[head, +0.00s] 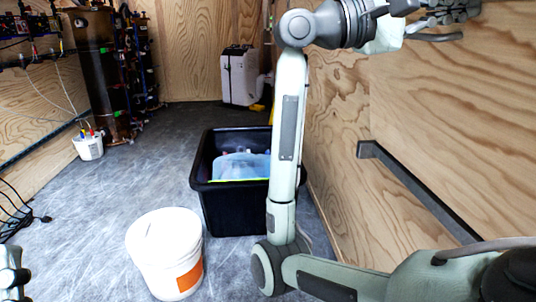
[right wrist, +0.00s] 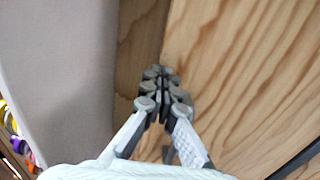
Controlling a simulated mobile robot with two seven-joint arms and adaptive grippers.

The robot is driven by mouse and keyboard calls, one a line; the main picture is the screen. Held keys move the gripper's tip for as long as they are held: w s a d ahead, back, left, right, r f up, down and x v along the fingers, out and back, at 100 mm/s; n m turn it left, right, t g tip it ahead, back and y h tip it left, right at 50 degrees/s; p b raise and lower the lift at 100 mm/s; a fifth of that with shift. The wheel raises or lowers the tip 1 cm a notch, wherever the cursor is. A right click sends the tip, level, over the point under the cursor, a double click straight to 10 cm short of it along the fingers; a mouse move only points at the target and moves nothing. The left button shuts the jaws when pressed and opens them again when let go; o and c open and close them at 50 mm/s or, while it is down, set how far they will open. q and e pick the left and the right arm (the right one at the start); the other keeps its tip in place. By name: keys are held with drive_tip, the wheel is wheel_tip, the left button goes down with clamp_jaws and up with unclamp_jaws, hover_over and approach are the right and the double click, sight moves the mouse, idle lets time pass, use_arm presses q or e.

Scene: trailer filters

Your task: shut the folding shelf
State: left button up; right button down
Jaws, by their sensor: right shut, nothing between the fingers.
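I cannot make out the folding shelf for certain. A dark grey bar (head: 415,188) runs along the right plywood wall in the head view; I cannot tell whether it belongs to the shelf. My right gripper (head: 462,16) is raised high near that wall at the top right, well above the bar. In the right wrist view my right gripper (right wrist: 160,74) is shut and empty, its fingertips together in front of plywood. I cannot tell whether they touch it.
A black bin (head: 235,212) with bluish contents stands on the floor, partly behind my right arm. A white bucket (head: 160,240) stands nearer. A white case (head: 239,77) is at the back. Tall brown cylinders (head: 97,70) stand left.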

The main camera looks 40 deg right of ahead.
drive_tip(key=s+d, duration=0.1)
drive_tip(key=d, duration=0.1)
drive_tip(key=s+d+y, duration=0.1)
drive_tip(key=s+d+r+t+y+p, duration=0.1)
drive_tip(key=d, duration=0.1)
drive_tip(key=shift+s+d+r, duration=0.1)
drive_tip(key=shift+s+d, duration=0.1)
drive_tip(key=shift+d, duration=0.1)
use_arm(q)
drive_tip(key=shift+w+d+f+g, duration=0.25)
drive_tip(key=shift+w+f+g, duration=0.2)
drive_tip(key=shift+f+g, duration=0.15)
drive_tip(key=shift+w+d+f+g, duration=0.2)
drive_tip(key=shift+w+f+g, duration=0.3)
drive_tip(key=shift+f, duration=0.1)
use_arm(e)
drive_tip(key=shift+d, duration=0.15)
drive_tip(key=shift+r, duration=0.15)
